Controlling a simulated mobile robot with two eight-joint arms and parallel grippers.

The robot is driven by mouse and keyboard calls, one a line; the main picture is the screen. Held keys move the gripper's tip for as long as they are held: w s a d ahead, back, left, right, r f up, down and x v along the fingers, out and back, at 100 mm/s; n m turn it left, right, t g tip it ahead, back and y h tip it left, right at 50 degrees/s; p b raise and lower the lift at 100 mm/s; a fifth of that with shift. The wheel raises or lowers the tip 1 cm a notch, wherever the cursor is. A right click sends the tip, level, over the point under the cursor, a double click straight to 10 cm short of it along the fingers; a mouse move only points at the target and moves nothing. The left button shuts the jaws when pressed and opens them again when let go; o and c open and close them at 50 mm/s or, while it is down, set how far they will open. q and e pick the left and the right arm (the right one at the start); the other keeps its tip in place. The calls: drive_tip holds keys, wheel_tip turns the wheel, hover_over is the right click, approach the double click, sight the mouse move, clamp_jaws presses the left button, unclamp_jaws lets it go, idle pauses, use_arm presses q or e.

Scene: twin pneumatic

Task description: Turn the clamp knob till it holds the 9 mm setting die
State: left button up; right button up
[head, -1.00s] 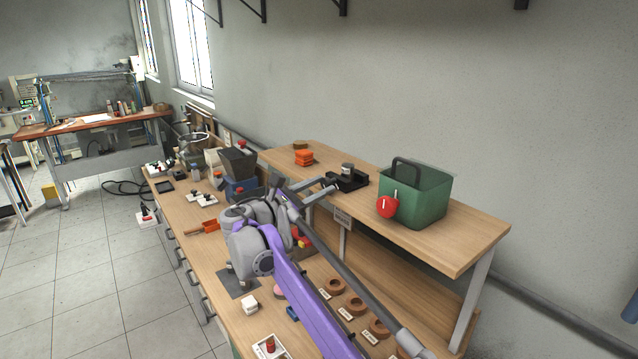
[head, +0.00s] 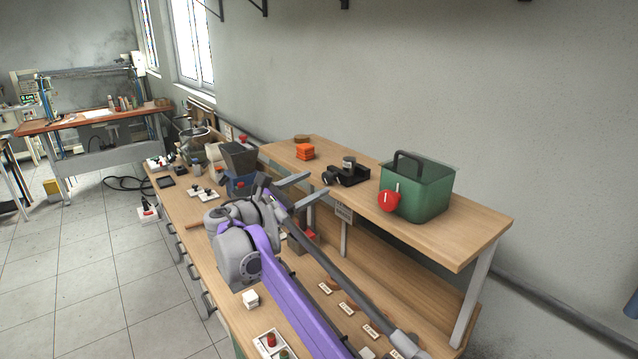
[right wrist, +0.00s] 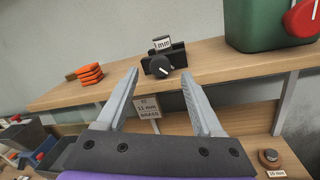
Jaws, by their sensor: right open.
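The black clamp (head: 347,176) stands on the raised shelf, left of the green crate. Its round black knob (right wrist: 159,66) faces my right gripper and has a pale pointer line lying at a slant. The setting die (right wrist: 162,43) stands in the clamp with a white label; "mm" is readable, its digit is unclear. It also shows as a grey cylinder in the head view (head: 348,163). My right gripper (right wrist: 160,74) is open and empty, its fingers apart on either side of the knob in the picture; the head view shows its tips short of the knob. My left gripper is not in view.
The green crate (head: 433,190) with a red round part (head: 389,201) stands right of the clamp. Orange blocks (head: 304,151) lie to its left. A sign reading 11 mm (right wrist: 147,108) hangs on the shelf front. Labelled rings (right wrist: 269,156) sit on the bench below.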

drive_tip(key=v, duration=0.7)
drive_tip(key=shift+s+b, duration=0.2)
drive_tip(key=shift+b, duration=0.15)
drive_tip(key=shift+a, duration=0.1)
